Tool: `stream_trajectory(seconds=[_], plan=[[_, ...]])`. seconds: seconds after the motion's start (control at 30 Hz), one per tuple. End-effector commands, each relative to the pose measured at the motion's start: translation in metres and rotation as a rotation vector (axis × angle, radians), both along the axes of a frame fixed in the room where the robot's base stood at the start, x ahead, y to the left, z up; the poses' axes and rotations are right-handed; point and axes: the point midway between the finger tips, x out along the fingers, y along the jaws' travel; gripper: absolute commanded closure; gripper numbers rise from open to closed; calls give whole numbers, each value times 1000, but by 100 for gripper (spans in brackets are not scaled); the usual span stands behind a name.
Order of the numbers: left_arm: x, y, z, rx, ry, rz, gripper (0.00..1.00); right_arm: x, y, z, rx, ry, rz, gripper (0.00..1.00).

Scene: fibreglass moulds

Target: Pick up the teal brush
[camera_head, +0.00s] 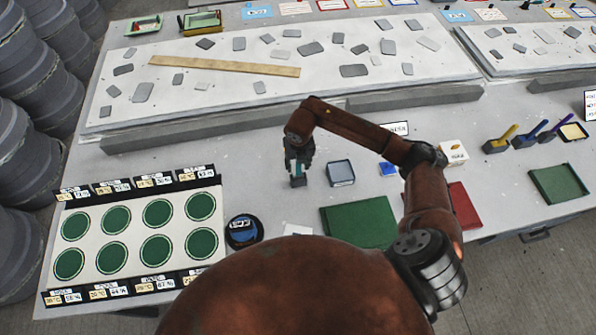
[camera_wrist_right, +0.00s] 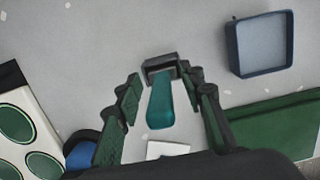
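The teal brush shows in the right wrist view as a teal handle (camera_wrist_right: 160,105) rising from a dark grey block-like end (camera_wrist_right: 160,64). In the head view only its dark lower part (camera_head: 298,181) and a bit of teal show under my right gripper (camera_head: 298,166). It stands on the grey table, upright or nearly so. In the wrist view the two fingers of my right gripper (camera_wrist_right: 162,84) are spread on either side of the handle, with gaps between them and it. My left gripper is not in view.
A small blue-grey tray (camera_head: 341,172) lies just right of the brush. A board with green circles (camera_head: 115,217) lies left. A long mould (camera_head: 290,62) lies behind. Other brushes (camera_head: 500,140) stand right.

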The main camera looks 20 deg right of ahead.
Motion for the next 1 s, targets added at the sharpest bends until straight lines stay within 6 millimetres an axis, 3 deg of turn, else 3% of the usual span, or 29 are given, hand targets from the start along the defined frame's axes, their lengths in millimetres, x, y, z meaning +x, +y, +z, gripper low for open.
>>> stream_trajectory(seconds=[0.13,0.37,0.87,1.0], plan=[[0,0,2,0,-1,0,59,1,-1,-12,0,1,-1,64],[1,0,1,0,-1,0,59,1,-1,-13,0,0,0,64],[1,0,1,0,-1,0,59,1,-1,-12,0,0,0,98],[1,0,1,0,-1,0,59,1,-1,-12,1,0,0,100]])
